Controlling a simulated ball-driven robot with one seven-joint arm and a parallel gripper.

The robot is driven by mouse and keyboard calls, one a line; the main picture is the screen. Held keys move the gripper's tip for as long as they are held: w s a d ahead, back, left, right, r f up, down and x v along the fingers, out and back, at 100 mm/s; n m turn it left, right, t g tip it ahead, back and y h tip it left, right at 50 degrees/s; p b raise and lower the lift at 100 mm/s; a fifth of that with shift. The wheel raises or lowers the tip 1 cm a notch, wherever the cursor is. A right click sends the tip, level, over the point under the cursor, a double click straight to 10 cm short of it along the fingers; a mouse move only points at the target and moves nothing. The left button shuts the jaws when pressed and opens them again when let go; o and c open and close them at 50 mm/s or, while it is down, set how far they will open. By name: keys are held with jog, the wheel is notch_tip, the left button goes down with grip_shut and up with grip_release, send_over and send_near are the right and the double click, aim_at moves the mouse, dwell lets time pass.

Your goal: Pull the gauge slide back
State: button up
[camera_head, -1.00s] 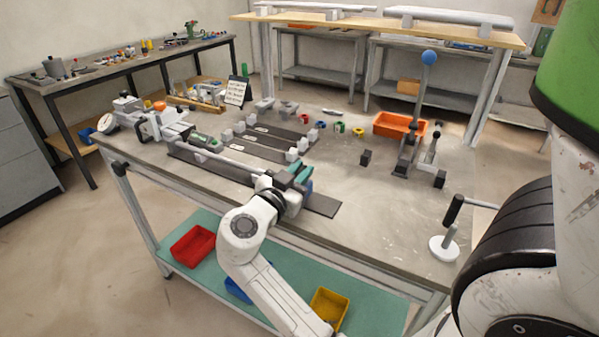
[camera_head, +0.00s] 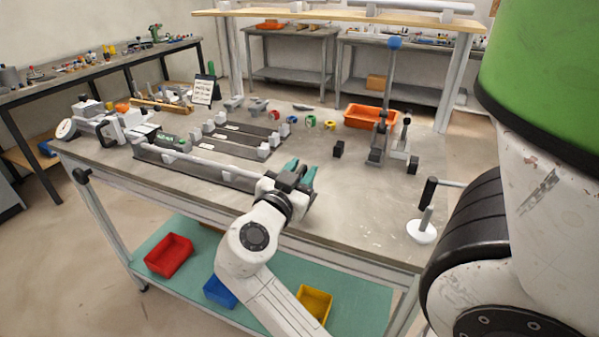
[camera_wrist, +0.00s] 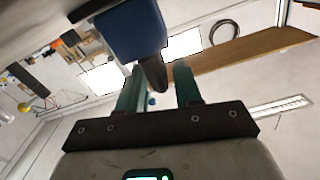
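My gripper (camera_head: 299,174), with two teal fingers, is at the right, near end of the front rail assembly on the bench. In the wrist view the fingers (camera_wrist: 159,84) stand apart, with a dark rounded knob (camera_wrist: 153,74) between them. The knob hangs from a blue block (camera_wrist: 130,30), apparently the gauge slide. I see no firm grip on the knob; whether a finger touches it I cannot tell. In the head view my wrist and fingers hide most of the slide. A pale rod (camera_head: 210,165) runs left from my gripper along the front rail toward a dial gauge (camera_head: 66,129).
Several parallel rails (camera_head: 235,140) with grey blocks lie just behind. An orange bin (camera_head: 371,117), a blue-knobbed lever stand (camera_head: 385,110) and a small dark block (camera_head: 338,149) stand farther right. A white-based crank (camera_head: 422,228) is at the front right. The bench middle is mostly clear.

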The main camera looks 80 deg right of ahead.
jog(key=b+v, duration=0.1)
jog(key=v, duration=1)
jog(key=shift+d, duration=0.1)
dwell(0.6)
